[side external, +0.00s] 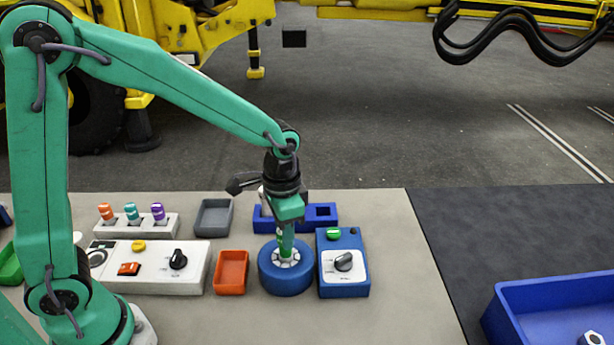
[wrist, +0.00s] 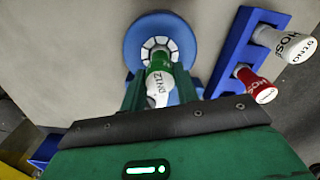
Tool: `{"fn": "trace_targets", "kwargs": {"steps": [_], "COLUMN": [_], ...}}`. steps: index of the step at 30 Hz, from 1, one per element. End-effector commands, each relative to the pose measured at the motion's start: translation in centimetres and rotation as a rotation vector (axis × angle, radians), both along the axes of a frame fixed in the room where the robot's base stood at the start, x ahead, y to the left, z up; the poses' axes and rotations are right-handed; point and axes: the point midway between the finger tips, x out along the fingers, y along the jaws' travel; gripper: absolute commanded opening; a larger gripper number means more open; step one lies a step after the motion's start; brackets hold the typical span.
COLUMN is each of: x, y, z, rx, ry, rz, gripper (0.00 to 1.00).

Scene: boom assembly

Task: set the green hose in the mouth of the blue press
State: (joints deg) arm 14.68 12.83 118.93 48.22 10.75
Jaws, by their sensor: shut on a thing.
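The blue press (side external: 285,276) is a round blue body with a ring of pale jaws around its mouth. My gripper (side external: 287,238) points down right over it, shut on the green hose (side external: 284,253). In the wrist view, the green hose (wrist: 161,64) with its white lettered end sits between my fingers (wrist: 160,92). Its far end overlaps the mouth of the blue press (wrist: 133,40). The hose looks about upright, with its lower end at the mouth; how deep it sits is hidden.
A blue rack (side external: 320,211) stands close behind the press; the wrist view shows a red hose (wrist: 250,83) and a white-ended hose (wrist: 290,43) in it. A blue control box (side external: 343,285) stands right of the press, an orange tray (side external: 231,258) left.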

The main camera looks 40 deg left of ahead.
Motion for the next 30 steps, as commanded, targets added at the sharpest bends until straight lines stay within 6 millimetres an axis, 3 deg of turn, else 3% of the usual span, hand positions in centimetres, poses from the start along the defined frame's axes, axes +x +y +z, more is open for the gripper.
{"fn": "trace_targets", "kwargs": {"steps": [23, 24, 27, 30], "x": [0.0, 0.0, 0.0, 0.0], "y": [0.0, 0.0, 0.0, 0.0], "z": [-1.4, -1.4, -1.4, -1.4], "rx": [0.0, 0.0, 0.0, 0.0], "ry": [0.0, 0.0, 0.0, 0.0], "rz": [0.0, 0.0, 0.0, 0.0], "gripper": [0.08, 0.34, 0.54, 0.56]}}
